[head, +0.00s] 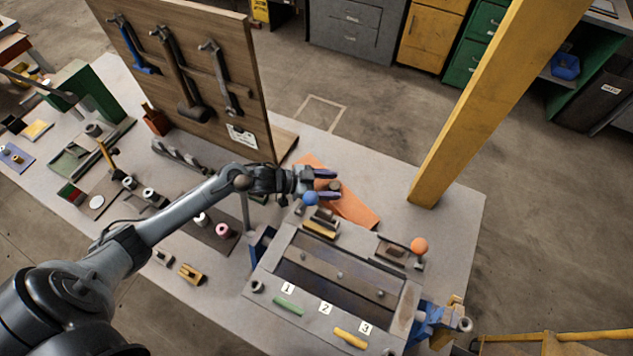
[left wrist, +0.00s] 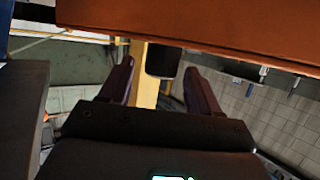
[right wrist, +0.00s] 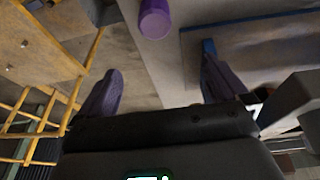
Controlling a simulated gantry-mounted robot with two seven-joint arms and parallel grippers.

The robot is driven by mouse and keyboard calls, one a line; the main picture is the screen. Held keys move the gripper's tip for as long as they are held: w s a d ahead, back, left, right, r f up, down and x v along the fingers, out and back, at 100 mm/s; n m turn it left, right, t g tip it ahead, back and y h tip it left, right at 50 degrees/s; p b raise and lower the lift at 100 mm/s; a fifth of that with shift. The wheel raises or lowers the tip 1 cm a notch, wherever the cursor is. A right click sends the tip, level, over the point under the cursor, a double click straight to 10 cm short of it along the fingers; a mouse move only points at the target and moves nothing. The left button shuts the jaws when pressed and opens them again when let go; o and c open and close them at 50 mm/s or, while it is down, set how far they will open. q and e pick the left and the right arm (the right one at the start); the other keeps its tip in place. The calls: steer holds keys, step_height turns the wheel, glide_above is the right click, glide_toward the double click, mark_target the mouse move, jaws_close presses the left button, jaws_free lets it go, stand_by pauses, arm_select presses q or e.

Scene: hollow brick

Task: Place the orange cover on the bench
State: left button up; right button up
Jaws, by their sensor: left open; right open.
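The orange cover (head: 356,211) is a flat tapered plate beside the pegboard's right end, above or on the grey bench (head: 450,228); I cannot tell if it touches. It also spans the top of the left wrist view (left wrist: 200,28). A dark knob (head: 334,186) stands on it. My left gripper (head: 335,187) is open, with its purple fingers on either side of the knob. The knob also shows between the fingers in the left wrist view (left wrist: 163,58). My right gripper (right wrist: 160,72) is open and empty in the right wrist view, and outside the head view.
A metal fixture (head: 265,278) with an open recess and labels 1, 2 and 3 stands in front of the cover. A yellow post (head: 480,110) rises at the bench's right. A tool board (head: 200,90) stands behind. Bare bench lies right of the cover.

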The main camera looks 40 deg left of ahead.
arm_select(q)
steer(key=shift+s+a+r, duration=0.15)
steer(key=shift+s+a, duration=0.05)
steer(key=shift+a, duration=0.05)
steer(key=v, duration=1.1)
steer(key=shift+s+p, duration=0.15)
steer(key=shift+p, duration=0.25)
steer(key=shift+a, duration=0.1)
